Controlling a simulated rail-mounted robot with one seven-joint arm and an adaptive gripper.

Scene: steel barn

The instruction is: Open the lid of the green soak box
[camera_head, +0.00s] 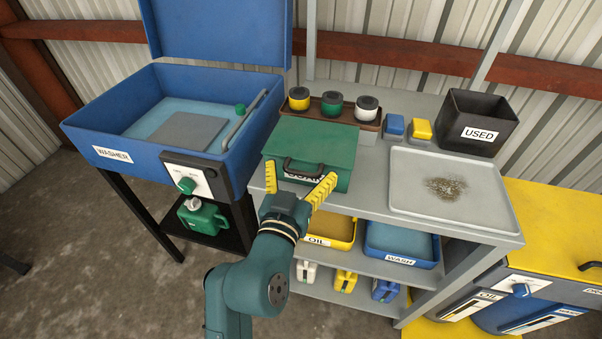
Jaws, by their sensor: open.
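The green soak box (318,142) sits on the grey bench with its lid closed. A dark handle (304,167) is on its front side, above a white label that is partly hidden. My gripper (302,187) is in front of the box, with its two yellow fingers spread wide on either side of the handle. The fingers are open and hold nothing. I cannot tell whether a fingertip touches the box. My wrist hides part of the bench edge below the box.
A brown rack with several capped jars (332,106) stands close behind the box. The blue washer (107,119) with a raised lid is at left. A grey tray (451,218) with dark debris, blue and yellow blocks (421,130) and the black USED bin (482,118) are at right.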

